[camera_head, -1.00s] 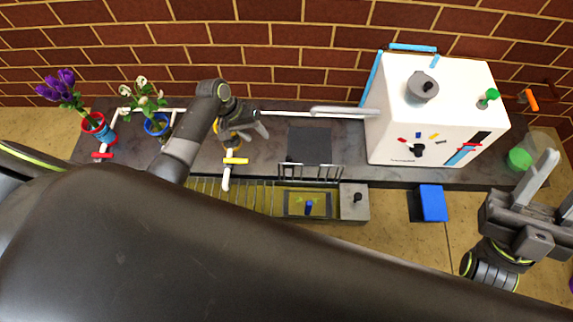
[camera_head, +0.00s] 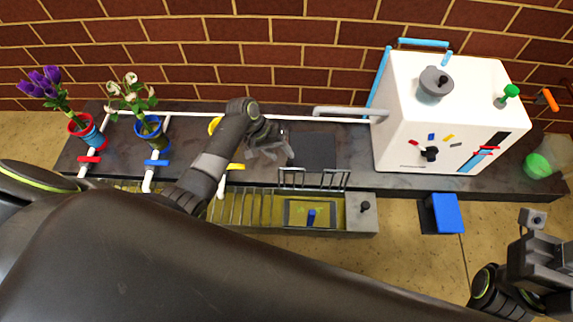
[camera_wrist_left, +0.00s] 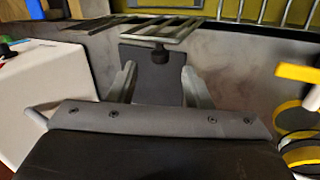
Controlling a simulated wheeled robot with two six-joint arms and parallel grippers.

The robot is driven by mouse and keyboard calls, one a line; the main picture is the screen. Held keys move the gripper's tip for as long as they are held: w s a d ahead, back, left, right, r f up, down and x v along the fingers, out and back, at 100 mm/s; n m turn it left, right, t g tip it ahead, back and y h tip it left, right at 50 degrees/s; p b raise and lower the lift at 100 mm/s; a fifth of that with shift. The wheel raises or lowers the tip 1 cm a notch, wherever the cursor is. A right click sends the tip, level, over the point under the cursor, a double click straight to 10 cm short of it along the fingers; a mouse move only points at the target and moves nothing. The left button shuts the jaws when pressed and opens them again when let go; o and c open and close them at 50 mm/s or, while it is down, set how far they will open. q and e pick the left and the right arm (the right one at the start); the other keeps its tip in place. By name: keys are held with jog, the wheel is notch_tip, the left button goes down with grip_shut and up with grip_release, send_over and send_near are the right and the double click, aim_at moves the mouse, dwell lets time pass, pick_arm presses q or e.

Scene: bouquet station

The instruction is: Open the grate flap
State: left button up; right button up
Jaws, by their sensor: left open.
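The grate flap (camera_head: 313,180) is a small barred metal panel at the front edge of the dark counter, above the trough. In the left wrist view the flap (camera_wrist_left: 155,27) lies ahead of my jaws, with a black knob (camera_wrist_left: 160,54) on its near side. My left gripper (camera_head: 278,150) is over the counter, left of the dark square plate. In the left wrist view my left gripper's fingers (camera_wrist_left: 160,88) are apart, with the knob beyond them and nothing held. My right gripper (camera_head: 545,262) is partly cut off at the right edge; its fingers do not show clearly.
The barred trough (camera_head: 250,207) runs along the counter front, with a grey box (camera_head: 361,212) at its right end. A white machine (camera_head: 450,110) stands right of the plate (camera_head: 314,150). Flower pots (camera_head: 150,132) and valved pipes (camera_head: 157,162) stand left.

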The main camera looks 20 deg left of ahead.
aim_at(288, 163)
pick_arm(q)
jog(key=b+x, duration=0.2)
jog(key=x, duration=0.3)
grip_shut()
dwell(0.3)
